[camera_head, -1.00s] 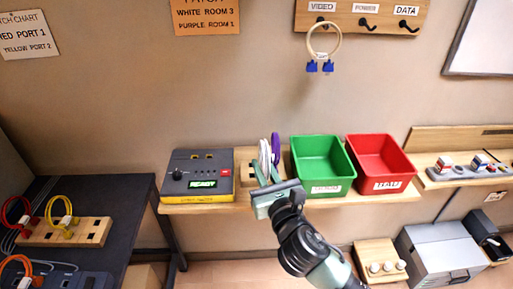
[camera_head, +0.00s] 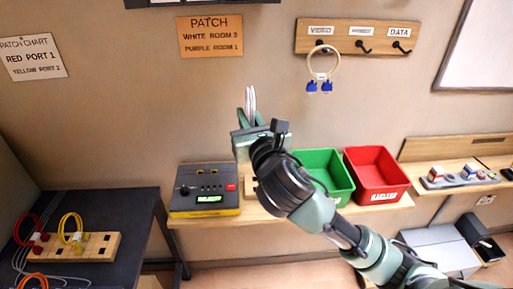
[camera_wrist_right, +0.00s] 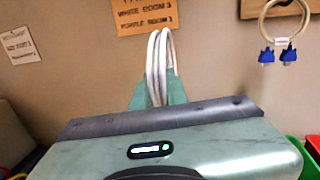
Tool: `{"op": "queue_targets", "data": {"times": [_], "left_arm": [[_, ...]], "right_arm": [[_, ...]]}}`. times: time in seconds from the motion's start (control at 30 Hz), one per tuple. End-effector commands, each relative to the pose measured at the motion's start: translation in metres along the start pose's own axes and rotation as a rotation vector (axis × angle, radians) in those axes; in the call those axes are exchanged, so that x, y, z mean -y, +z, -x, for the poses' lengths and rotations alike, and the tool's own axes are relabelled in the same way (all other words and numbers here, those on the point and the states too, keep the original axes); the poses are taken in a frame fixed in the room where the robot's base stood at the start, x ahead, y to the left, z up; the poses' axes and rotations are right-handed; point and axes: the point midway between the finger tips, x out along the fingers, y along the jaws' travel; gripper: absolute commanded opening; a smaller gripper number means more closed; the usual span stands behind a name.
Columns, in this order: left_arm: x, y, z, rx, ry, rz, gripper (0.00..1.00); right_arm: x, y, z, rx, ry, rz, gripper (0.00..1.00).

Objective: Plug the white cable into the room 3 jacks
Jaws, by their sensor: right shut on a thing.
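The white cable (camera_head: 250,97) is a narrow looped bundle held upright in my right gripper (camera_head: 247,120), in front of the wall and above the tester shelf. In the right wrist view the white cable (camera_wrist_right: 160,55) stands up from between the green fingers of my right gripper (camera_wrist_right: 157,93), which are shut on it. Its lower part and its plugs are hidden by the gripper. A patch sign (camera_head: 210,36) on the wall reads white room 3, purple room 1. No jacks labelled room 3 can be made out. My left gripper is not in view.
A tester box (camera_head: 204,190) with a lit display, a green bin (camera_head: 335,160) and a red bin (camera_head: 377,178) stand on the shelf. A ringed cable with blue plugs (camera_head: 320,87) hangs from a hook. A dark table with a wooden port block (camera_head: 95,247) is at left.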

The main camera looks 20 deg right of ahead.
Motion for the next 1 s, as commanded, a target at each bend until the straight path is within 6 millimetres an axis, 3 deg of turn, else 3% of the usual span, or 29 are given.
{"op": "queue_targets", "data": {"times": [0.03, 0.33, 0.7, 0.83, 1.0], "left_arm": [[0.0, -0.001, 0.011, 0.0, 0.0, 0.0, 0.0], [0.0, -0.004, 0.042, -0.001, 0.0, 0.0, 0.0], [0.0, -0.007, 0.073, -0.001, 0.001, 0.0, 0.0], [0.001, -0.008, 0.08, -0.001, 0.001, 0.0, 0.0], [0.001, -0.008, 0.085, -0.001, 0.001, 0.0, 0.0]], "right_arm": [[-0.002, 0.034, -0.009, 0.011, -0.001, 0.001, 0.0], [-0.011, 0.171, -0.031, 0.003, 0.0, 0.008, 0.0], [-0.015, 0.32, -0.013, 0.0, -0.004, 0.016, 0.0], [-0.015, 0.36, 0.0, -0.003, -0.008, 0.022, 0.0], [-0.014, 0.385, 0.011, -0.008, -0.013, 0.027, 0.0]]}}
